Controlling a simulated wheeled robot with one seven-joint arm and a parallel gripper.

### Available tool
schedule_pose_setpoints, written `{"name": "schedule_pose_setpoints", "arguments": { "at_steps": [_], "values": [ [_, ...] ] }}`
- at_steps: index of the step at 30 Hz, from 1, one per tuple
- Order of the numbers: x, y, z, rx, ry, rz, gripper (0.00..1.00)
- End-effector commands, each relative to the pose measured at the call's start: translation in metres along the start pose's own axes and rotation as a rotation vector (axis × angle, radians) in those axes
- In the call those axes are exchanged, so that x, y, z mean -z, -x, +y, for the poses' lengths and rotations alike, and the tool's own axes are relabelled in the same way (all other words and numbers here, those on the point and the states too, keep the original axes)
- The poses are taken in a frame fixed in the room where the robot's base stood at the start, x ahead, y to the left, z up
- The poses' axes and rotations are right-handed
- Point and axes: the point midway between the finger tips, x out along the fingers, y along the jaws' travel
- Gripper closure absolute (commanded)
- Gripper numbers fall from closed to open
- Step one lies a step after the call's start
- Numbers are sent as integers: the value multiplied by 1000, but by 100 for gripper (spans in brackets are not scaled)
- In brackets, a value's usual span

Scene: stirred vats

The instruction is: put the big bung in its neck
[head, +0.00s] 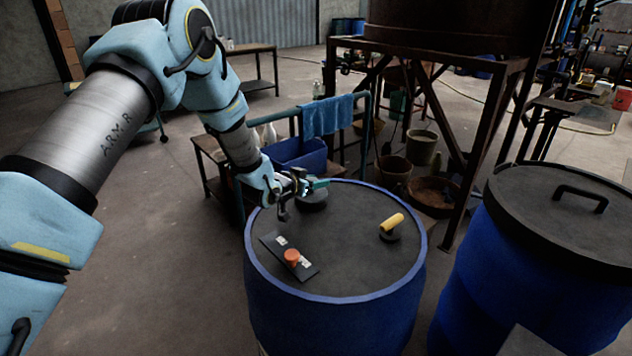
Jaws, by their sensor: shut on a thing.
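The blue vat (335,312) has a flat dark lid with a pale blue rim. My gripper (306,186) is over the far left part of the lid, shut on what looks like the big bung's teal handle (319,184). A dark round shape (314,203) lies directly below the handle; I cannot tell whether it is the bung's body or its neck, nor whether the bung is seated. My gripper hides part of it. A yellow-handled piece (392,223) stands on a dark round base at the lid's right.
A dark plate (273,243) with an orange knob (291,256) and pale labels lies on the lid's front left. A second blue vat (500,262) with a handled black lid stands right. Behind are a rail with a blue towel (327,115) and a blue bin (298,153).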

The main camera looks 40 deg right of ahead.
Motion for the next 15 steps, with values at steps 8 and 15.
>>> {"name": "schedule_pose_setpoints", "arguments": {
  "at_steps": [8,15],
  "values": [
    [-2,-1,0,0,0,0,33],
    [-2,-1,0,0,0,0,22]
  ]
}}
